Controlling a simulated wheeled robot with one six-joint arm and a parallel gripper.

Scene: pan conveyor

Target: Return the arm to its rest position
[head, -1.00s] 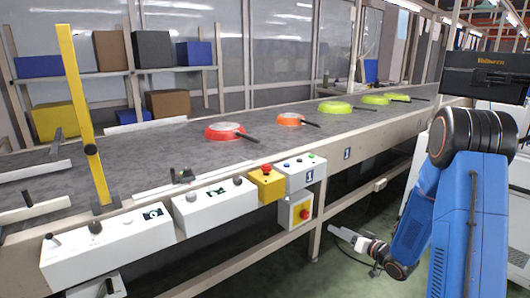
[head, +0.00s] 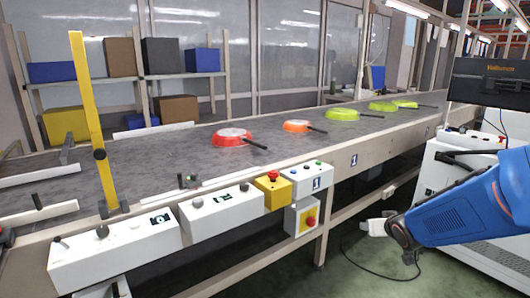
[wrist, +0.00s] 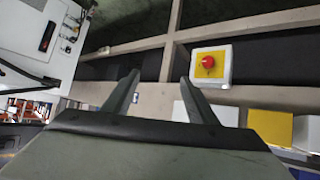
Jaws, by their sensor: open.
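My blue arm (head: 465,215) reaches in from the right edge in the head view. Its end with my gripper (head: 375,227) is low, beside the lower part of the conveyor frame and over the green floor. In the wrist view my gripper (wrist: 160,88) shows two dark fingers spread apart with nothing between them. The fingers point toward the beige conveyor frame (wrist: 215,28). The fingertips are too small to make out in the head view.
The conveyor belt (head: 180,155) carries a red pan (head: 232,137), an orange pan (head: 297,126) and several green pans (head: 342,114). A yellow-and-red stop box (head: 303,217), also in the wrist view (wrist: 210,65), hangs on the frame. A white cabinet (head: 450,170) stands at right.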

